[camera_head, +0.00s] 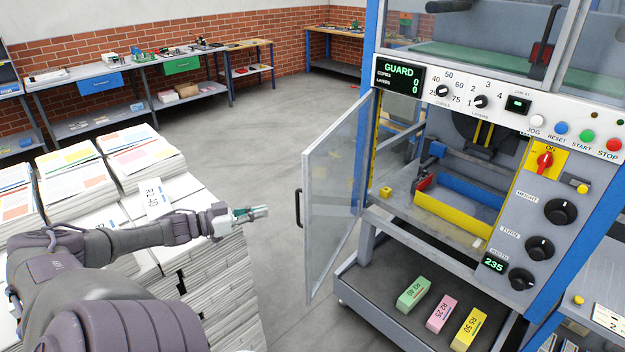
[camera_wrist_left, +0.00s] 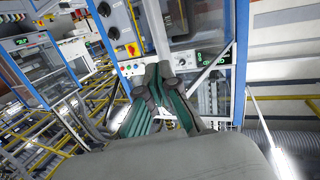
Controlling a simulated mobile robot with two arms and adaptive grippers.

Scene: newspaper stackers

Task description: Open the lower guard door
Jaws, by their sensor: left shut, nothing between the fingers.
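The lower guard door (camera_head: 330,185) is a clear panel in a grey frame. It stands swung open to the left of the machine, hinged near the blue post. Its black handle (camera_head: 298,208) is on the free edge at the left. My left gripper (camera_head: 266,211) is shut and empty, a short way left of the handle and apart from it. In the left wrist view its fingers (camera_wrist_left: 165,118) show close up, with the machine's control panel beyond. My right gripper is not in view.
Behind the open door, the machine's lower bay shows a yellow and blue tray (camera_head: 460,213). The display (camera_head: 399,77) reads GUARD. Green, pink and yellow blocks lie on the lower shelf (camera_head: 375,295). Paper stacks (camera_head: 215,285) stand below my left arm. The floor beyond is clear.

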